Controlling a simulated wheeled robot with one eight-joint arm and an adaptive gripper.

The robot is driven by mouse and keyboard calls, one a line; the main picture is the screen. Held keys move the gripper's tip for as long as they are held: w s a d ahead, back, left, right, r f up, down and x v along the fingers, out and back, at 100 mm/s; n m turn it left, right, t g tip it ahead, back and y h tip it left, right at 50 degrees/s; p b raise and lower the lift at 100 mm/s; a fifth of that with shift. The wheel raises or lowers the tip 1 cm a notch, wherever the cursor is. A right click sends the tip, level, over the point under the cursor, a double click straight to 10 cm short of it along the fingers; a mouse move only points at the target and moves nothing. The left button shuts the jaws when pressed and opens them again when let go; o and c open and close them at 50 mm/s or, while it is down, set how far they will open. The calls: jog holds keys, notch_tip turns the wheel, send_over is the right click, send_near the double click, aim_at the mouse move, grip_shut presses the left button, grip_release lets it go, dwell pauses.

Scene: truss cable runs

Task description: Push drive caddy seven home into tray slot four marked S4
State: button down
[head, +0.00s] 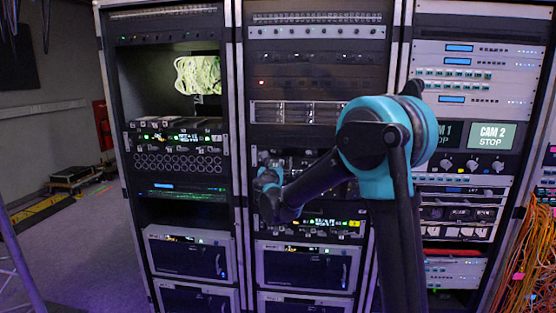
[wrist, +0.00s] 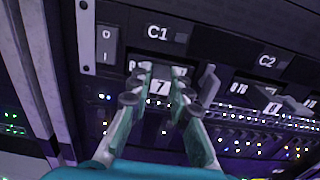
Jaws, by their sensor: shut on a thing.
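In the head view, the end of my arm (head: 268,182) is at the left side of the middle rack; the fingers and caddy cannot be made out there. No S4 mark can be read in either view.
A rack post (wrist: 88,60) stands close on the left. Orange cables (head: 530,255) hang at the far right. Open floor (head: 95,235) lies at the left.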

jog(key=shift+s+r, duration=0.1)
jog(key=shift+s, duration=0.95)
jog(key=s, duration=1)
jog(key=shift+a, duration=0.2)
dwell(0.5)
jog(key=shift+s+r, duration=0.1)
jog(key=shift+s, duration=1.8)
